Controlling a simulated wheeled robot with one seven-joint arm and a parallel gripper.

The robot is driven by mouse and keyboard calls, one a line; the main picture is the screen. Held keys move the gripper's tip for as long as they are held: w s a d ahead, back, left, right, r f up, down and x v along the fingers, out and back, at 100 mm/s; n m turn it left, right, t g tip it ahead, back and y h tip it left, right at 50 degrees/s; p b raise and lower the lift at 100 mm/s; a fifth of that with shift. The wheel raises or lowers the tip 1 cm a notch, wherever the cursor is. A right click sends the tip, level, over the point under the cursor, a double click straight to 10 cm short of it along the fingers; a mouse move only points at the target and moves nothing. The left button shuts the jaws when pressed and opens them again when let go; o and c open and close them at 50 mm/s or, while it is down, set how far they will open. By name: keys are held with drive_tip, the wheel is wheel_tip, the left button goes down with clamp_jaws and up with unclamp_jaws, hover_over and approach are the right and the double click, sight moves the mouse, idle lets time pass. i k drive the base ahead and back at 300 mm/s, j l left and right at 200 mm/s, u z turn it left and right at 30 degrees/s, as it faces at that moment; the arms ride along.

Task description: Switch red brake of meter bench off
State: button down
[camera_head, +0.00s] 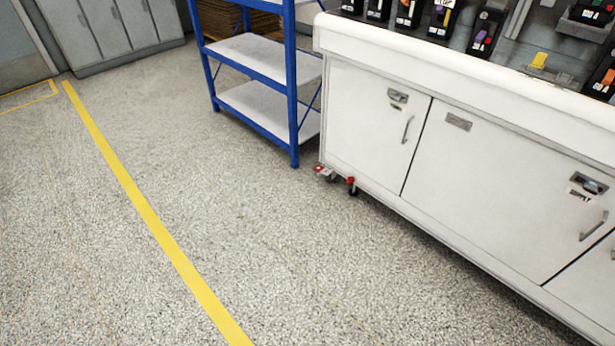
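The meter bench (385,160) is a long white cabinet with doors, filling the right side of the view. Under its near left corner is a small caster with a red part (351,181). Another small red-and-white part (320,171) shows just left of it, low at the floor. Whether either red part is on or off is too small to tell. Several black devices (485,28) with coloured parts stand on the bench top, cut by the upper edge. My gripper is not in view.
A blue-framed shelf (290,80) with white boards stands just left of the bench. Grey cabinets (110,30) line the back left. A yellow floor line (150,215) crosses the left side. The speckled floor (270,240) in front of the bench is clear.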

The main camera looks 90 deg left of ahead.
sight(318, 168)
drive_tip(key=u, duration=3.35)
drive_tip(key=i+j, duration=0.1)
drive_tip(key=i, duration=1.15)
